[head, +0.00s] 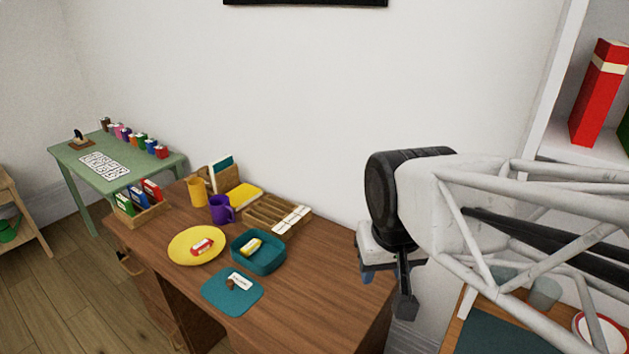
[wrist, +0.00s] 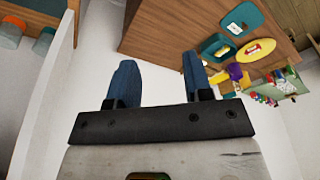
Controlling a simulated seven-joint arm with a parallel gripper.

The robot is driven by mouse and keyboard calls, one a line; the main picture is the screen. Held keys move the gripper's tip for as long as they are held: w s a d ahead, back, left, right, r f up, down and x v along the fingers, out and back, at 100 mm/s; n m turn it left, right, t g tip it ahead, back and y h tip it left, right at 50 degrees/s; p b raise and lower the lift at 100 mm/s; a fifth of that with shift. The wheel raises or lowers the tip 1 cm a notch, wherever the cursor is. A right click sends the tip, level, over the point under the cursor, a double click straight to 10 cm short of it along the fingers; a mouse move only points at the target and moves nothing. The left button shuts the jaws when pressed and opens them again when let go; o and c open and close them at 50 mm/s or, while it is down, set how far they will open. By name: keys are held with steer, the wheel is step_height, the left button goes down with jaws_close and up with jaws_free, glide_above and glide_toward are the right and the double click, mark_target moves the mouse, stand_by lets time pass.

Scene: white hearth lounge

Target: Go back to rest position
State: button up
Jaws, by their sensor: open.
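My gripper (head: 385,285) hangs past the right end of the wooden desk (head: 330,275) in the head view, with my white arm reaching in from the right. In the wrist view my gripper (wrist: 158,80) shows two blue-grey fingers spread wide apart with nothing between them. White wall or floor shows beyond the fingers. The desk (wrist: 165,30) appears at the upper right there, apart from the fingers.
On the desk are a yellow plate (head: 190,256), a teal tray (head: 272,262), a teal mat (head: 222,294), a purple mug (head: 219,212), a yellow mug (head: 197,190) and a wooden rack (head: 262,220). A green table (head: 150,178) stands far left. A white shelf (head: 560,145) stands right.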

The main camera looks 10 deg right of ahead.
steer(key=shift+s+d+f, duration=0.15)
steer(key=shift+s+f, duration=0.05)
steer(key=shift+s, duration=0.35)
steer(key=shift+s+d+f, duration=0.1)
steer(key=shift+s+f, duration=0.1)
steer(key=shift+s, duration=0.35)
